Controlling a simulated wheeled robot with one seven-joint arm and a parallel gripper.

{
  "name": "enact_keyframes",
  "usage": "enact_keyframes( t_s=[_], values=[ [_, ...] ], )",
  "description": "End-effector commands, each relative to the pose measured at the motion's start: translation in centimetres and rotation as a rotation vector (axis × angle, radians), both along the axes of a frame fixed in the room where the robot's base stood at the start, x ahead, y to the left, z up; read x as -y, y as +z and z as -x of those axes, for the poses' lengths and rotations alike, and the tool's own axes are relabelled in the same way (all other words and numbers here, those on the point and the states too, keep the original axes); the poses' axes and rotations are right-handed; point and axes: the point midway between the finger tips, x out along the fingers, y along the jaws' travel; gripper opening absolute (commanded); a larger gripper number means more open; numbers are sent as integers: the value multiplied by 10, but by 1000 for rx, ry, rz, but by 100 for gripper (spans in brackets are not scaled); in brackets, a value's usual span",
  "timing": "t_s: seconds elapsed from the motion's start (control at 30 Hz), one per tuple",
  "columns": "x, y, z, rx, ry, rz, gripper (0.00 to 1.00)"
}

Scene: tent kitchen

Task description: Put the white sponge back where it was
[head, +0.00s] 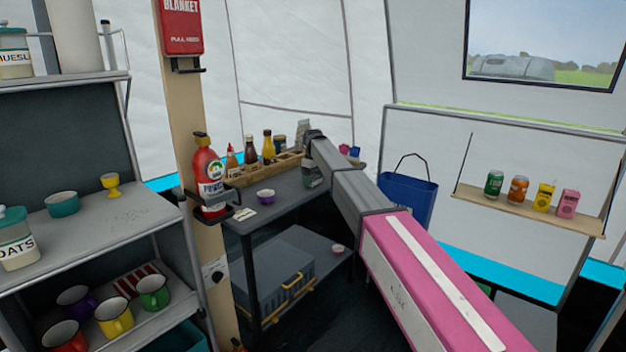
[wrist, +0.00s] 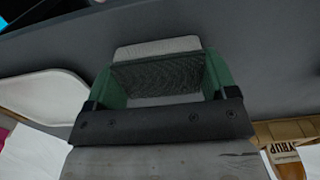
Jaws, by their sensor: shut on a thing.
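My gripper (wrist: 161,72) has green fingers shut on the sponge (wrist: 157,47), which shows a pale grey-white part and a dark, rough-textured part between the fingers. In the head view my arm reaches to the grey table at the back, and the gripper (head: 313,176) is over the table top near the wooden condiment crate. The sponge cannot be made out in the head view. I cannot tell whether it touches the grey surface (wrist: 275,75) seen beyond it in the wrist view.
The wooden crate (head: 262,171) holds several sauce bottles; a syrup label (wrist: 286,146) shows in the wrist view. A white-rimmed item (wrist: 40,95) lies left in the wrist view. A red extinguisher (head: 208,172) hangs on the post.

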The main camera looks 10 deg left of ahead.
Motion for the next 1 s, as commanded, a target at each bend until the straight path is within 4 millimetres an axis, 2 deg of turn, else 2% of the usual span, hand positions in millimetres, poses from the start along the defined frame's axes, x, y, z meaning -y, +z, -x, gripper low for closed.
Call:
enact_keyframes(
  t_s=[0.17,0.2,0.23,0.27,0.53,0.67,1.0],
  values=[
    [0,-3,0,0,0,0,60],
    [0,-3,0,0,0,0,85],
    [0,-3,0,0,0,0,95],
    [0,-3,0,0,0,0,100],
    [0,-1,0,0,0,0,100],
    [0,11,0,0,0,0,100],
    [0,77,-1,0,0,-1,100]
  ],
)
